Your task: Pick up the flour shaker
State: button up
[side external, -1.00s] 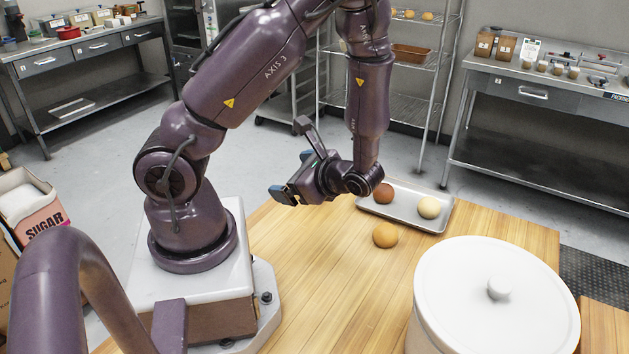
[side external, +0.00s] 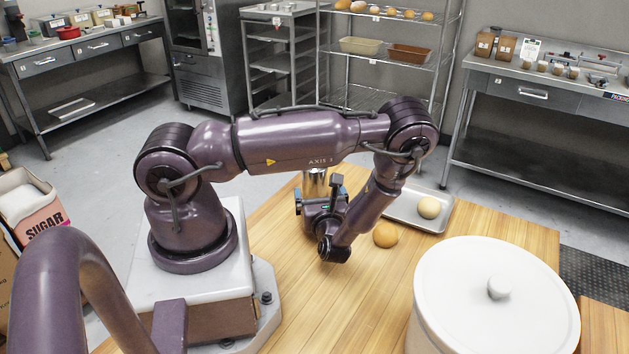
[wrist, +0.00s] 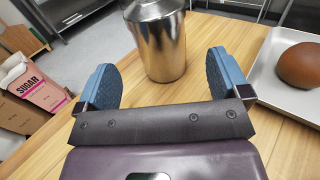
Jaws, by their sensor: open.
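The flour shaker is a shiny steel cylinder (wrist: 158,42) standing upright on the wooden table in the wrist view; its top is cut off by the frame edge. In the side view only its upper part (side external: 315,180) shows behind my gripper. My gripper (wrist: 163,74) is open, with one blue-padded finger on each side of the shaker in the picture. A gap shows between each finger and the steel. I cannot tell how far the fingers reach along the shaker's sides. In the side view my gripper (side external: 318,202) is low over the table.
An orange bun (side external: 385,235) lies on the table. A large white lidded tub (side external: 450,300) stands at the front right. The table's front middle is clear.

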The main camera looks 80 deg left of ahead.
aim_at(314, 178)
jog(key=a, duration=0.7)
jog(key=shift+w+a+f, duration=0.2)
jog(key=shift+w+a, duration=0.05)
jog(key=shift+w, duration=0.05)
